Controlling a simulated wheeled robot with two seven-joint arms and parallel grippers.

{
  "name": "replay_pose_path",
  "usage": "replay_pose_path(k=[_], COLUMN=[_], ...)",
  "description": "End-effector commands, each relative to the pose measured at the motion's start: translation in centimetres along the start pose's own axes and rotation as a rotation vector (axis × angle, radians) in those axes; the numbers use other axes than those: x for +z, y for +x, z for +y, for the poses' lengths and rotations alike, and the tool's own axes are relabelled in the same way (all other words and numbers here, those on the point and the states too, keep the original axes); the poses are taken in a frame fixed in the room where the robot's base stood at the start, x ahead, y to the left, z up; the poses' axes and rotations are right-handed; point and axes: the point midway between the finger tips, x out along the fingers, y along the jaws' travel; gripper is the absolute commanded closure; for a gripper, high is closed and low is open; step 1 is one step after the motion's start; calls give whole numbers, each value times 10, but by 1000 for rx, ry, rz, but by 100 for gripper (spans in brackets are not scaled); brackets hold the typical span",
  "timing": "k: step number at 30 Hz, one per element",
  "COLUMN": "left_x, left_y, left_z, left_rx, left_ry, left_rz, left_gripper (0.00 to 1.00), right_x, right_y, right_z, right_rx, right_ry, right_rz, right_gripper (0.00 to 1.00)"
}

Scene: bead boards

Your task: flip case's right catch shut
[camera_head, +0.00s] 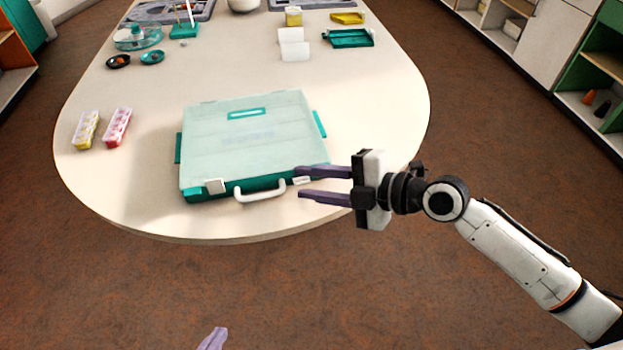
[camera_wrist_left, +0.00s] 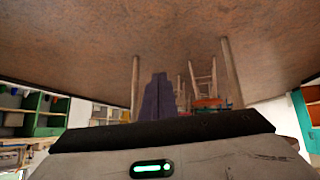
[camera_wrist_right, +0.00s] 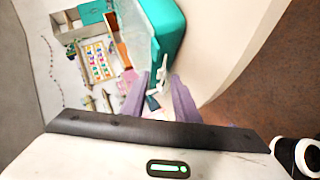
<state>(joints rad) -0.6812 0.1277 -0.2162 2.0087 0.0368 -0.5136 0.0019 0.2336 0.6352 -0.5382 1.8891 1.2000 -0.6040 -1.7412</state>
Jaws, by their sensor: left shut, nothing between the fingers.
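The teal case (camera_head: 245,140) with a translucent lid lies closed on the table. Its white handle (camera_head: 262,194) points toward me. The left catch (camera_head: 215,186) lies against the front edge. The right catch (camera_head: 302,180) is a small white piece at the front right, beside my right gripper's fingertips; its exact angle is hard to tell. My right gripper (camera_head: 300,183) is open, its purple fingers pointing left at the case's front right corner. The right wrist view shows the teal case side (camera_wrist_right: 168,35) just beyond the fingers. My left gripper (camera_head: 214,338) is shut and empty, low in front of the table.
Two bead boxes, yellow (camera_head: 86,130) and pink (camera_head: 118,126), stand left of the case. The table (camera_head: 385,110) is clear right of the case.

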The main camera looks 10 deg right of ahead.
Motion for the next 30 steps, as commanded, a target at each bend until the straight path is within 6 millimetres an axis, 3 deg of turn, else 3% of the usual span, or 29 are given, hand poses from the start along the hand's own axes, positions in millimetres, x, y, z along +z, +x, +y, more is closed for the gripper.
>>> replay_pose_path(k=[8,13,30], left_x=[1,3,1], left_y=[0,-1,-13], left_z=[0,1,1], left_rx=[0,1,-2], left_ry=[-1,-2,-7], left_rz=[-1,-5,-22], left_gripper=[100,100,100], right_x=[0,0,1], right_y=[1,1,2], right_z=[0,0,14], right_rx=[0,0,-174], right_ry=[0,0,174], right_rz=[0,0,1], right_gripper=[74,100,100])
